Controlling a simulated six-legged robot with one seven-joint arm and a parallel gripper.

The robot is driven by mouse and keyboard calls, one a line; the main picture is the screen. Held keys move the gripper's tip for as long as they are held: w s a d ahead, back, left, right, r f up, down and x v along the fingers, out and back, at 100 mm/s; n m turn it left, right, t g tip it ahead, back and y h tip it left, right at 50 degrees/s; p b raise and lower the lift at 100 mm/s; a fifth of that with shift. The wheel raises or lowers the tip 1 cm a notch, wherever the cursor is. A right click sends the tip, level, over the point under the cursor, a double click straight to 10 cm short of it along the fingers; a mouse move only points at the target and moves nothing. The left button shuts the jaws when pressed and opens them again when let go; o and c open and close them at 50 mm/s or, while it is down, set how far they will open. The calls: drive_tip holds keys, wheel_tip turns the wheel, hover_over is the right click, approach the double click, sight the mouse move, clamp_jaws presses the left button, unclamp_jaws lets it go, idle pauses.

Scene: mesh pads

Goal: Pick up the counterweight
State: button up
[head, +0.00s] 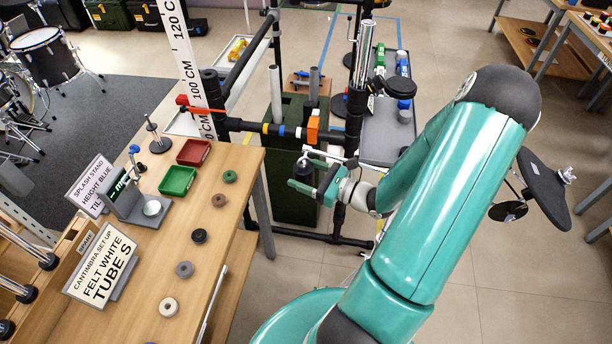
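A dark, rounded piece that looks like the counterweight (303,169) shows at the left end of a thin metal rod (327,155), in front of the rack. My teal gripper (306,178) is right at it, its fingers pointing left. The dark piece appears between or just beside the fingertips. The view is too small to tell whether the fingers touch it or are closed on it. My arm comes in from the lower right and covers part of the rack behind.
A black frame with an orange clamp (313,129) stands just behind my gripper. A wooden table (225,225) at left holds red (194,152) and green (177,181) trays, several felt rings and signs. A dark disc (543,186) is at right. Floor at lower right is clear.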

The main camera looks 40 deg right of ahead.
clamp_jaws()
drive_tip(key=shift+r, duration=0.15)
idle(0.4)
